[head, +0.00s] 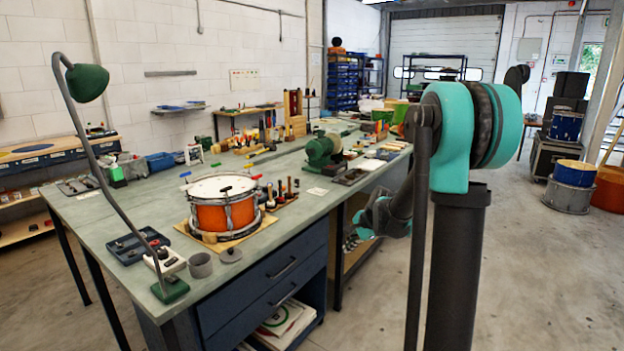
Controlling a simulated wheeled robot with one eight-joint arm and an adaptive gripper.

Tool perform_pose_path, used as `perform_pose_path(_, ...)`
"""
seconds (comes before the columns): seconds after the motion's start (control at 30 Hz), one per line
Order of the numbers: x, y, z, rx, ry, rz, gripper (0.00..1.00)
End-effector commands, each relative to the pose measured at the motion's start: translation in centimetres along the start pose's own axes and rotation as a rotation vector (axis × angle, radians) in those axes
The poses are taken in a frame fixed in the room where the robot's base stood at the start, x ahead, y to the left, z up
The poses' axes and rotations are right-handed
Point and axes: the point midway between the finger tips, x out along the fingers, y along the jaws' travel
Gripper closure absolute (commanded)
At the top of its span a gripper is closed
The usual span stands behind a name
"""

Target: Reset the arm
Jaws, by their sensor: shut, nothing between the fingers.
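My arm is at the right of the head view, with a dark upright link and a large teal joint in front of the bench. A smaller teal and dark part of my arm hangs behind it, beside the bench's right edge. I cannot make out my gripper or its fingers. No part of my arm that shows touches anything on the bench. An orange snare drum (226,206) with a white head sits upright on a wooden board on the green-grey bench (262,230).
A green lamp (87,82) stands at the bench's near left corner. Small tools stand right of the drum, and a green grinder (322,148) sits behind. Open floor lies to the right, before stacked drums (574,173).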

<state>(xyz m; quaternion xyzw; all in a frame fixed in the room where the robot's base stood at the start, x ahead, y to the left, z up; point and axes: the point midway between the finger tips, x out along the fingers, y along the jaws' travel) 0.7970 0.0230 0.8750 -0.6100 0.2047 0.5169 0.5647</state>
Motion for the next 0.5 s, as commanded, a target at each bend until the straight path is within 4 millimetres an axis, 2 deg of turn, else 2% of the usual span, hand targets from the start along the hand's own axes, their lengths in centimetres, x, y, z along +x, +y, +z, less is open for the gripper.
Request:
perform_pose_path(0.03, -1.2, 1.8, 0.7, -0.073, 0.017, 0.011, 1.00)
perform_pose_path(0.2, -4.4, 7.8, 2.4, -0.351, 0.075, 0.062, 1.00)
perform_pose_path(0.5, -8.4, 19.4, 4.8, -0.836, 0.147, 0.184, 1.00)
